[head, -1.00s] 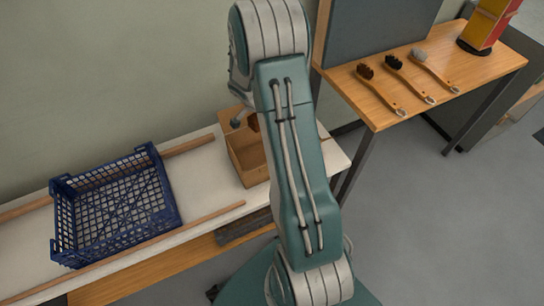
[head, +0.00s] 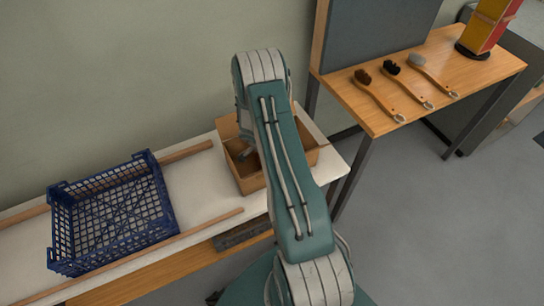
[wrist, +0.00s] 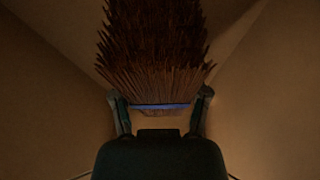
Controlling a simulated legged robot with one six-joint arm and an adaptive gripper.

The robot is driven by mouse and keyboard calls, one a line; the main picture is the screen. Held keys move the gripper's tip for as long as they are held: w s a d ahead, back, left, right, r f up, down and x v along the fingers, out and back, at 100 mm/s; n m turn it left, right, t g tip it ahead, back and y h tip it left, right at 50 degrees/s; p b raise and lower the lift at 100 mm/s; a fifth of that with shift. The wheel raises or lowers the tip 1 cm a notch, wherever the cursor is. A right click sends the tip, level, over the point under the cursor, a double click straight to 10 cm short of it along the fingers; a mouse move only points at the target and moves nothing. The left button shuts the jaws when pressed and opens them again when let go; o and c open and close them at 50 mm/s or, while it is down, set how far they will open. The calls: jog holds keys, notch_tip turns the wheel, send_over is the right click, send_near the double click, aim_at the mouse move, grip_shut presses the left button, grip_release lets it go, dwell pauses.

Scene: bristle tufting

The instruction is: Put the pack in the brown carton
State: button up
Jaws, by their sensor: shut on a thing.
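The pack is a bundle of brown bristles (wrist: 152,50) with a blue band around it. My gripper (wrist: 160,104) is shut on it, with one finger on each side near the band. The brown carton (head: 251,184) stands open on the right end of the white bench, partly hidden behind my arm. In the wrist view, its tan inner walls (wrist: 45,100) surround the bristles, so the pack is inside the carton. Whether the pack touches the bottom I cannot tell. In the head view, the arm's end reaches into the carton and the pack is hidden.
A blue plastic crate (head: 64,240) sits empty on the bench to the left, between wooden rails (head: 190,229). A wooden table (head: 440,75) at the right holds three brushes (head: 405,83) and a red and yellow stand (head: 487,28).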

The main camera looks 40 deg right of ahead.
jog(key=shift+a+f, duration=0.15)
jog(key=shift+f, duration=0.35)
jog(key=shift+a+r, duration=0.1)
jog(key=shift+a, duration=0.05)
jog(key=o, duration=1.2)
